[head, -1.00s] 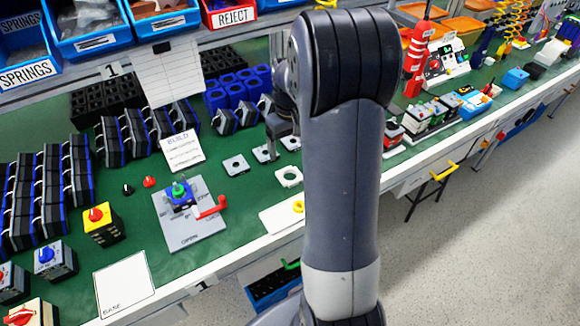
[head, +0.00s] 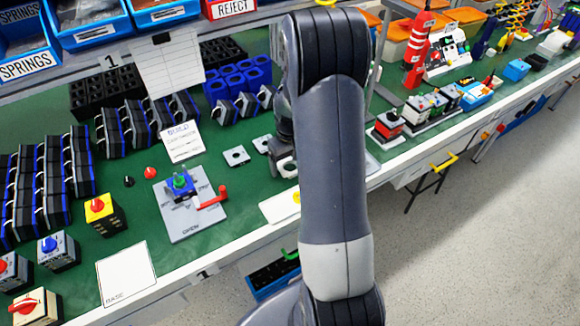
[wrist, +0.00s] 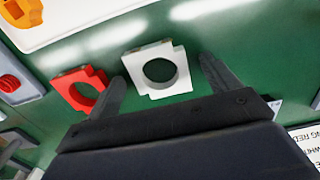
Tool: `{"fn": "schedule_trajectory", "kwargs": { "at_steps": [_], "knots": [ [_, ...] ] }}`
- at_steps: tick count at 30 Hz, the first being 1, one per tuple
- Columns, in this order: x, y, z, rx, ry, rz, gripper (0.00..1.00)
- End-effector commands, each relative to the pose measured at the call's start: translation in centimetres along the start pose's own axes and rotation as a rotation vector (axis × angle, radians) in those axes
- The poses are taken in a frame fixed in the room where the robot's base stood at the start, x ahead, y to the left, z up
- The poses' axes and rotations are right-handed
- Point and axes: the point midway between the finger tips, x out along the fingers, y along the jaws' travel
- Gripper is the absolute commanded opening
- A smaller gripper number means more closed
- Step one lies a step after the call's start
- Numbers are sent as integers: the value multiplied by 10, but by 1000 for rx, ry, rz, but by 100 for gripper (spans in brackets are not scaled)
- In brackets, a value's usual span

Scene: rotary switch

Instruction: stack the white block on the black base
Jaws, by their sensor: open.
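The white block (wrist: 135,65), a small squarish piece with a large round hole, lies flat on the green bench in the wrist view. In the head view the white block (head: 281,166) is partly hidden by my arm. My gripper (wrist: 162,70) is open and empty, with one finger on each side of the white block; whether they touch it I cannot tell. In the head view my gripper is mostly hidden behind my arm. Several black switch bodies with blue edges (head: 55,180) stand at the left; I cannot tell which is the black base.
A red holed piece (wrist: 64,85) lies close beside one finger in the wrist view. A grey fixture plate (head: 190,230) with a red lever and a white BASE sheet (head: 126,275) are further left.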

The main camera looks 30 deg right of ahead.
Motion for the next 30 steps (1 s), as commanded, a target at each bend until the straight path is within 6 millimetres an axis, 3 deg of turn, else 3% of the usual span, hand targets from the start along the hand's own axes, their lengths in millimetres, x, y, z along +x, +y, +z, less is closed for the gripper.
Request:
{"fn": "schedule_trajectory", "kwargs": {
  "at_steps": [2,20,30],
  "knots": [
    [0,0,0,0,0,0,84],
    [0,0,0,0,0,0,35],
    [-11,0,0,0,1,1,35]
  ]
}}
